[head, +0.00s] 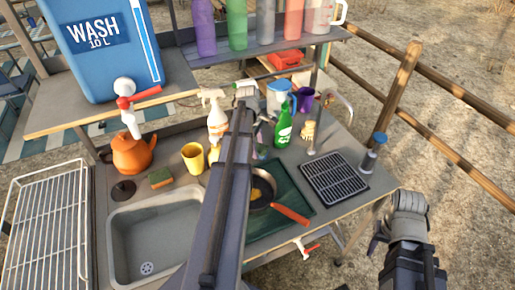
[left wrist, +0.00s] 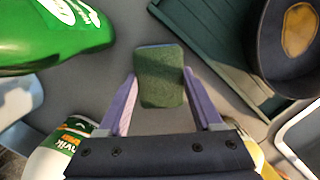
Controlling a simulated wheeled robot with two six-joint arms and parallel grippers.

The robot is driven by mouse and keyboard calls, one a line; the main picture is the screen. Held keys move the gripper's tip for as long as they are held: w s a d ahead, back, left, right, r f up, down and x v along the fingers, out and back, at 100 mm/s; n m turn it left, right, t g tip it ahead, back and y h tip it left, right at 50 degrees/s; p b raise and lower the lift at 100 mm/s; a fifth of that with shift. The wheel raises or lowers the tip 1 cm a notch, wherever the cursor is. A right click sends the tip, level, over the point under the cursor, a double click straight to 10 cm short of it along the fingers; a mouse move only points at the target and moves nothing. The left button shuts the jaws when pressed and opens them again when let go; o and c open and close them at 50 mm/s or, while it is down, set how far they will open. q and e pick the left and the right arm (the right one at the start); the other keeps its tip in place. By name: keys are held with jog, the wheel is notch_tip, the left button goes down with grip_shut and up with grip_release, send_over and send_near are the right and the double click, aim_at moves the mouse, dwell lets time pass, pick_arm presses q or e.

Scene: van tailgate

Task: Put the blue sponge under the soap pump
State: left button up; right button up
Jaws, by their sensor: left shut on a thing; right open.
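My left gripper (left wrist: 159,85) is shut on a sponge (left wrist: 160,82) with a dark green top and a thin blue edge. In the head view my left arm largely hides this gripper and the sponge, near the green spray bottle (head: 283,122). Whether the sponge touches the counter is unclear. I cannot surely identify the soap pump; a blue-topped grey container (head: 373,154) stands at the counter's right end. My right gripper (head: 405,214) is open and empty, out past the right end of the counter. A yellow sponge with a green top (head: 160,178) lies behind the sink.
A dark pan (head: 261,196) with an orange handle sits on a green tray (head: 298,180), beside a black rack (head: 335,177). The upper shelf (head: 75,108) bears a blue water tank (head: 105,55).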

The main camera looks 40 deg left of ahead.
pick_arm(q)
jog(key=shift+f, duration=0.1)
jog(key=o, duration=1.4)
jog(key=shift+o, duration=0.2)
jog(key=r+p, duration=0.5)
jog(key=a+r+p, duration=0.1)
jog(key=r+p, duration=0.1)
jog(key=shift+s+r+p, duration=0.15)
jog(key=shift+r+p, duration=0.15)
jog(key=shift+r, duration=0.1)
jog(key=shift+f, duration=0.1)
